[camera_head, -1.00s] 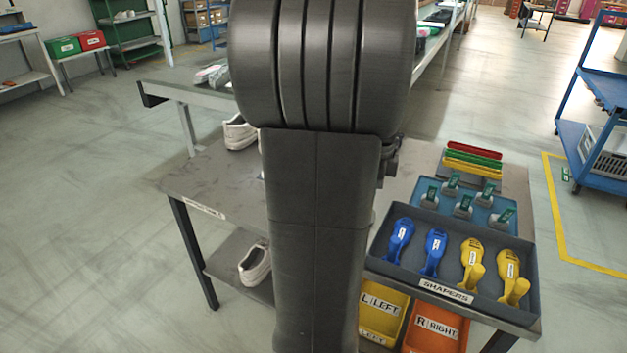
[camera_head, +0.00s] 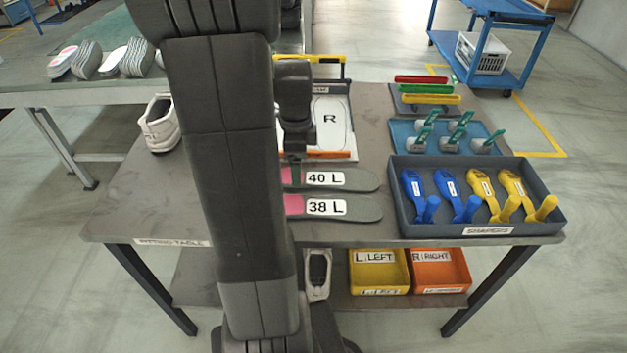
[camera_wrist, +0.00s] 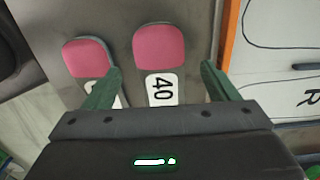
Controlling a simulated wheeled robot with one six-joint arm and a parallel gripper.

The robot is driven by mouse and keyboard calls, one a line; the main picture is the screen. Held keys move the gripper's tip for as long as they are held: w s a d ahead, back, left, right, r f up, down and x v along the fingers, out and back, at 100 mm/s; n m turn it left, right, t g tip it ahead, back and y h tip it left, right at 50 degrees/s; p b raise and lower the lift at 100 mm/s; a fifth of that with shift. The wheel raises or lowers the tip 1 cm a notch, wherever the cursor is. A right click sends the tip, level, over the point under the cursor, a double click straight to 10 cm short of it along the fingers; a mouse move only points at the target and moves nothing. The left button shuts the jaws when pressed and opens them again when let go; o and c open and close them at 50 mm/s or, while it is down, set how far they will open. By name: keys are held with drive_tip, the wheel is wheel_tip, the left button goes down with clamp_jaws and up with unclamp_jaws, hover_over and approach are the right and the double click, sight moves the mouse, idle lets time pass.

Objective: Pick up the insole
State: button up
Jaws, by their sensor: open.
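Two insoles lie flat on the grey fitting table (camera_head: 240,190), each grey with a pink heel and a white label. The 40 L insole (camera_head: 365,180) is farther back, and the 38 L insole (camera_head: 370,209) lies in front of it. In the wrist view the 40 L insole (camera_wrist: 159,50) lies between my open green fingers, and the 38 L insole (camera_wrist: 88,56) is to the left, partly behind the left finger. My gripper (camera_wrist: 160,88) is open and empty above the table. In the head view my arm hides the insoles' left ends.
A board marked R (camera_head: 345,112) with an orange front edge (camera_wrist: 227,35) is beside the insoles. A dark shapers tray (camera_head: 400,215) with blue and yellow shapers stands to the right. A white shoe (camera_head: 158,128) stands at the left.

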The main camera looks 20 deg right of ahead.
drive_tip(key=shift+d+f, duration=0.1)
drive_tip(key=shift+f, duration=1.4)
drive_tip(key=c, duration=1.1)
